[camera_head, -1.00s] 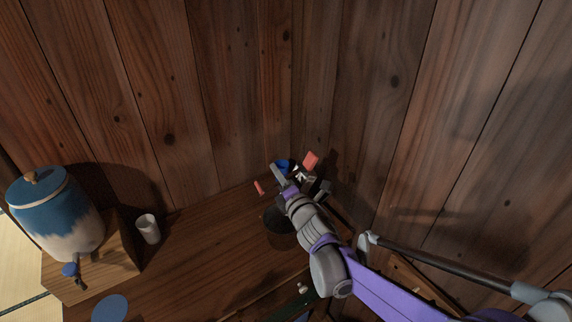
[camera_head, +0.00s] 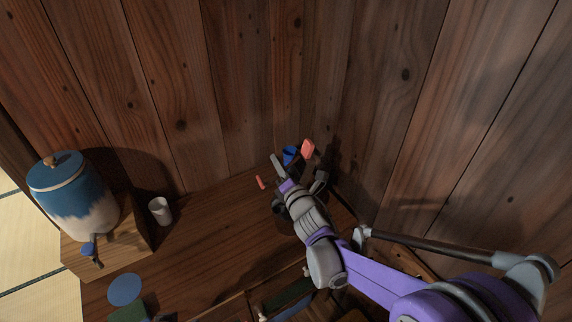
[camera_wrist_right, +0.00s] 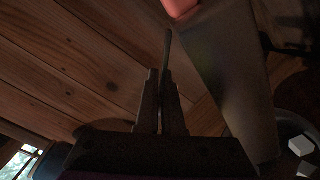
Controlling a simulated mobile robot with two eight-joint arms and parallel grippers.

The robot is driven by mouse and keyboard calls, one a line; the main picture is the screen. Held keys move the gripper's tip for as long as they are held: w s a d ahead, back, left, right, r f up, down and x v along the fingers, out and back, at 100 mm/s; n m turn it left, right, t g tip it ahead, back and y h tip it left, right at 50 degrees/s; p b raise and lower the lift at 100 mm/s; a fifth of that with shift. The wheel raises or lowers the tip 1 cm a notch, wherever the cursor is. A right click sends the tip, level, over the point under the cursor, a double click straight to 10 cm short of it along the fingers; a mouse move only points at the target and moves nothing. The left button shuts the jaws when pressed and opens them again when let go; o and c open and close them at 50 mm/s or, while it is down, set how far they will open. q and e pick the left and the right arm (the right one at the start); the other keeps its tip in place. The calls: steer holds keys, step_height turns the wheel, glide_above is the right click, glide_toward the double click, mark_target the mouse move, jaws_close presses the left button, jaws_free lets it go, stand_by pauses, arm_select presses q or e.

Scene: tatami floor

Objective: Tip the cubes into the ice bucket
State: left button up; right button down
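My right gripper (camera_head: 293,172) is over the dark round ice bucket (camera_head: 277,206) in the corner and hides much of it. In the right wrist view its two fingers (camera_wrist_right: 160,95) stand close together. A thin dark strip rises beside them; I cannot tell whether it is gripped. A broad dark flat surface (camera_wrist_right: 228,75) lies to the right of the fingers, with a pink-orange piece (camera_wrist_right: 181,7) above it. White cubes (camera_wrist_right: 300,146) show in a dark round container at the right edge. A blue item (camera_head: 290,154) and a pink-orange block (camera_head: 307,148) show beyond the gripper. My left gripper is out of view.
Wooden walls meet close behind the gripper. A small orange-red piece (camera_head: 261,182) lies left of it. A white cup (camera_head: 160,210) and a blue-and-cream dispenser (camera_head: 75,200) on a wooden stand (camera_head: 120,240) are at the left. The counter (camera_head: 215,225) between is mostly clear.

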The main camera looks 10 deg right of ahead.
step_height(320, 180, up, 5)
steer(key=m+b, duration=0.2)
steer(key=m, duration=1.3)
